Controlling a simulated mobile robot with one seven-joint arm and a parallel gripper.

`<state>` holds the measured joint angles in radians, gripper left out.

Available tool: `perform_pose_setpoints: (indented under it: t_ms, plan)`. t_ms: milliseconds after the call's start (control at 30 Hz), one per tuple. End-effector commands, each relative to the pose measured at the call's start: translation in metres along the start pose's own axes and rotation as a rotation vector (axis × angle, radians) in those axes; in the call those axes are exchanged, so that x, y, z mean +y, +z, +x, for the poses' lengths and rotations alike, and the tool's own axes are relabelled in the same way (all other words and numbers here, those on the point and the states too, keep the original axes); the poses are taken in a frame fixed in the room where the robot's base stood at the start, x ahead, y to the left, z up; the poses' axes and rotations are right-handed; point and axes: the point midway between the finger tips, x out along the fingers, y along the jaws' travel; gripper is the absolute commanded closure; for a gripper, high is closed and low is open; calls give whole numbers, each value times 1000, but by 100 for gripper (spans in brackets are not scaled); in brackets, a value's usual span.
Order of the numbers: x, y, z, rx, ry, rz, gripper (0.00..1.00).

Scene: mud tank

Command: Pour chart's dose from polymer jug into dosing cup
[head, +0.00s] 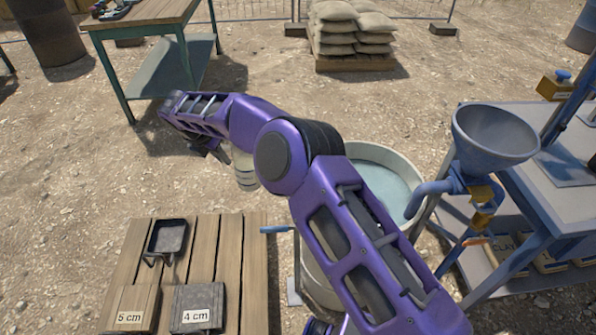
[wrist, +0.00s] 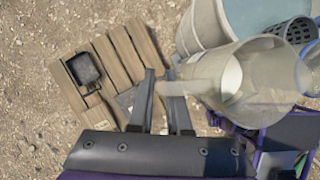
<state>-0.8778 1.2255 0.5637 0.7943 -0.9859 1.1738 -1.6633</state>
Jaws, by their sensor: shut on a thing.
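The translucent polymer jug (wrist: 268,72) is large in the wrist view, beside the fingertips of my gripper (wrist: 163,86). Its handle side (wrist: 197,87) reaches to the fingers, which are shut on it. Pale, whitish contents show inside the jug. In the head view, part of the jug (head: 244,170) shows below my purple forearm, and the rest is hidden behind my arm. My gripper (head: 208,147) is above the ground there. I cannot make out the dosing cup or the chart in either view.
A round tank (head: 347,150) with pale liquid stands behind my arm. A blue hopper (head: 494,135) and bench are at right. A wooden pallet (head: 232,250) holds a black pan (head: 167,238) and blocks marked 5 cm (head: 130,309) and 4 cm (head: 197,308). A dark perforated basket (wrist: 294,31) is behind the jug.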

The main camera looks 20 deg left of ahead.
Motion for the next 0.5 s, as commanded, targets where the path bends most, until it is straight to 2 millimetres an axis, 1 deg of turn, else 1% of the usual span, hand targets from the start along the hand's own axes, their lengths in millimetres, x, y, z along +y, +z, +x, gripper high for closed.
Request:
perform_pose_setpoints:
  t_ms: [33, 267, 500]
  plan:
    - [-2, 3, -2, 0, 11, 6, 100]
    - [-8, 8, -11, 14, 95, 41, 100]
    - [-18, 14, -23, 43, 234, 100, 100]
